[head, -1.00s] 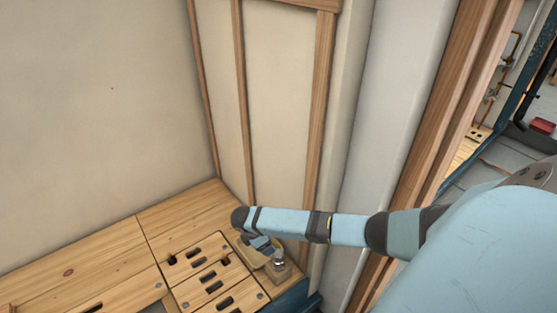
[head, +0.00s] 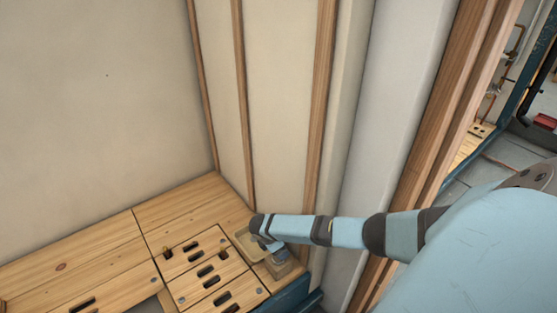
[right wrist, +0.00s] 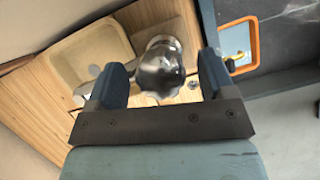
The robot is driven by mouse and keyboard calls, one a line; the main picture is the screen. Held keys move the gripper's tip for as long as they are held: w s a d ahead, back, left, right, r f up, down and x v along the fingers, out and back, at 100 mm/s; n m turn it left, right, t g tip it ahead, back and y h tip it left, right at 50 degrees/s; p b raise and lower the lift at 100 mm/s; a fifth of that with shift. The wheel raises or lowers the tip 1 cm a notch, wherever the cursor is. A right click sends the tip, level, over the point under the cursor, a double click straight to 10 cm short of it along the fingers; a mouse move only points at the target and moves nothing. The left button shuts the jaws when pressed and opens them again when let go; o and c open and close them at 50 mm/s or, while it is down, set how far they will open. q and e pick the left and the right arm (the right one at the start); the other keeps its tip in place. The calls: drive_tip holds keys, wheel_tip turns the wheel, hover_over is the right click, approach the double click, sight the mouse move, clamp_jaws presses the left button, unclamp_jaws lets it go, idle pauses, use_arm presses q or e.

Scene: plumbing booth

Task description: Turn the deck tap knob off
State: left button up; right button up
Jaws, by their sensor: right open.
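The deck tap knob (right wrist: 160,70) is a rounded, fluted silver metal knob in the middle of the right wrist view. Its spout (right wrist: 92,82) points left towards a beige basin (right wrist: 85,48). My right gripper (right wrist: 163,62) is open, with one finger on each side of the knob. A gap shows on both sides, wider on the right; whether the fingertips reach the knob's depth is hard to tell. In the head view my right gripper (head: 268,244) is over the tap beside the basin (head: 247,239) and mostly hides the knob. My left gripper is out of view.
The wooden counter (head: 95,252) has a slotted panel (head: 215,272) left of the tap. Wall panels and wooden posts (head: 318,110) stand close behind. In the right wrist view an orange-rimmed tray (right wrist: 255,42) lies right of the gripper.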

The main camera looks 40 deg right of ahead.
drive_tip(key=c, duration=0.9)
